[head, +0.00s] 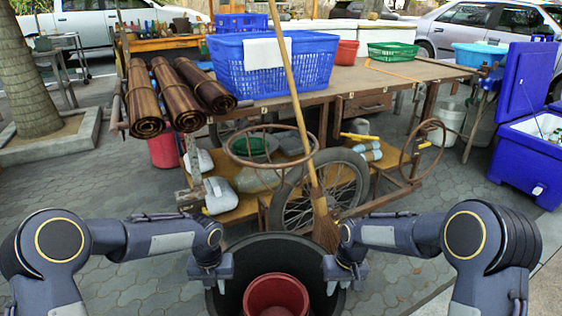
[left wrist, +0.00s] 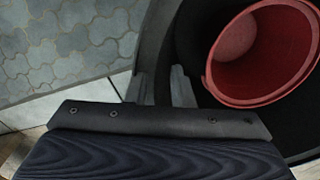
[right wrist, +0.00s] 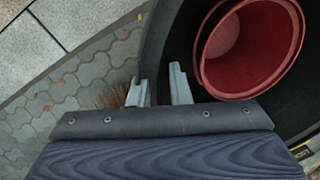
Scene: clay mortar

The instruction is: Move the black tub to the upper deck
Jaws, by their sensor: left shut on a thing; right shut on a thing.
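The black tub (head: 243,254) is at the bottom middle of the head view, with a red bucket (head: 276,296) inside it. My left gripper (head: 213,285) is shut on the tub's left rim, and my right gripper (head: 336,284) is shut on its right rim. In the left wrist view, the fingers (left wrist: 163,90) straddle the tub wall. In the right wrist view, the fingers (right wrist: 160,90) do the same, with the red bucket (right wrist: 247,50) beyond. The upper deck (head: 350,84) is the wooden cart top ahead. The tub's underside is hidden.
On the deck stand a blue basket (head: 262,66), a red tub (head: 347,52), a green basket (head: 392,55) and rolled mats (head: 177,93). A broom (head: 322,222) leans against the cart beyond the tub. A blue cooler (head: 530,160) stands right. Bare deck shows right of the blue basket.

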